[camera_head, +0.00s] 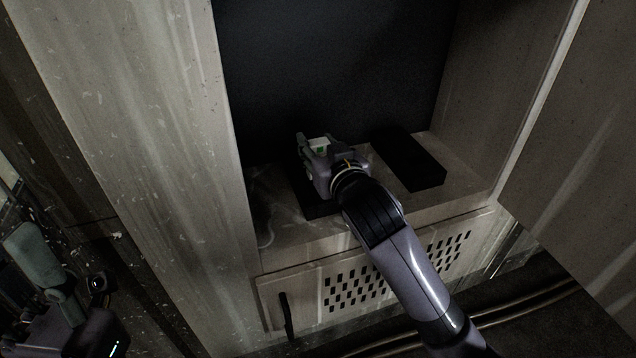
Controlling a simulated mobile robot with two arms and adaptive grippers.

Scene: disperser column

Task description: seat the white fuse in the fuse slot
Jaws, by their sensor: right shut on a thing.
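My right gripper (312,148) reaches into the cabinet's open compartment. It is shut on a small pale, greenish-white piece, which I take as the white fuse (319,144). Only a little of the fuse shows between the fingers. A low black block (318,208) lies under and beside the gripper, mostly covered by it. I cannot make out a fuse slot, nor whether the fuse touches the block.
A second black block (415,162) lies on the compartment floor, right of my gripper. Side walls (498,85) and a dark back panel (330,60) enclose the space. Below are a perforated panel (350,290) and a dark handle (286,315). Cables (530,303) run along the floor.

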